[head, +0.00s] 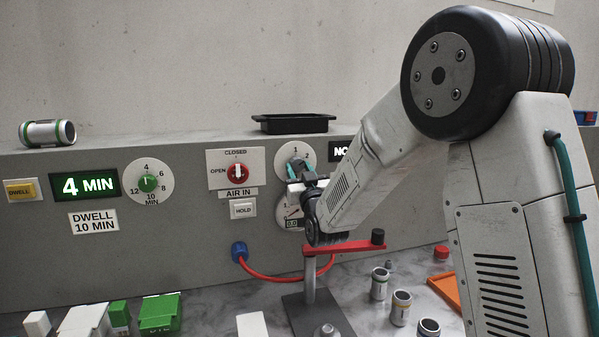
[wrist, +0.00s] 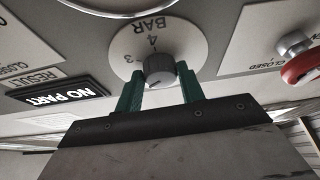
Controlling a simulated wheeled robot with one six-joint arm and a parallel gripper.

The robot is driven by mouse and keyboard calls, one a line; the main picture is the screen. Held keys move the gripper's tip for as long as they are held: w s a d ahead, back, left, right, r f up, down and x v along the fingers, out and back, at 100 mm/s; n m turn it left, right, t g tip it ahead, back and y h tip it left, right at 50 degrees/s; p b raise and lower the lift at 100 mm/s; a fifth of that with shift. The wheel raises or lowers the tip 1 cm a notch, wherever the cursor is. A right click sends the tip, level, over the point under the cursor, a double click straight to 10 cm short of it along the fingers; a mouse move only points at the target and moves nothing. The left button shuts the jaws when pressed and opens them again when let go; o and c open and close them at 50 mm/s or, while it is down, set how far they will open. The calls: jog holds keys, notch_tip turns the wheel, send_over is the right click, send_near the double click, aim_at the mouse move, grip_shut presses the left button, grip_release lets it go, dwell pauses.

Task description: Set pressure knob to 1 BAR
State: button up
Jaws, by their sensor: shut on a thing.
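The grey pressure knob (wrist: 160,68) sits on a round white dial (wrist: 135,38) marked BAR, which appears upside down in the wrist view. A 4 and a 3 show on the dial there; the knob's pointer setting is too small to read. My gripper (wrist: 158,80) has one green finger on each side of the knob and is shut on it. In the head view the dial (head: 295,147) shows a 1 near its top, and my gripper (head: 296,170) covers the knob.
A red air-in valve (head: 237,173) is left of the dial; a gauge (head: 284,211) is below it. A red lever (head: 345,247) on a post stands under my arm. A NO PART display (wrist: 70,95) is beside the dial. Several metal cylinders (head: 400,308) stand on the bench.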

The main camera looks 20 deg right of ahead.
jog(key=n+y, duration=0.1)
jog(key=n, duration=0.2)
jog(key=n+g+y, duration=0.1)
jog(key=n+y, duration=0.1)
jog(key=n, duration=0.1)
jog(key=n+y, duration=0.1)
jog(key=n, duration=0.2)
jog(key=shift+d+r, duration=0.1)
jog(key=shift+d, duration=0.25)
jog(key=shift+d+r+n+g+y, duration=0.1)
jog(key=shift+n+g+y, duration=0.55)
jog(key=shift+n, duration=1)
jog(key=shift+d+r+n+g+y, duration=0.1)
jog(key=shift+n+g+y, duration=0.5)
jog(key=shift+n, duration=1.05)
jog(key=shift+a+f, duration=0.1)
jog(key=o, duration=1)
jog(key=shift+c, duration=0.2)
jog(key=shift+s, duration=0.1)
jog(key=v, duration=0.7)
jog(key=shift+s, duration=0.25)
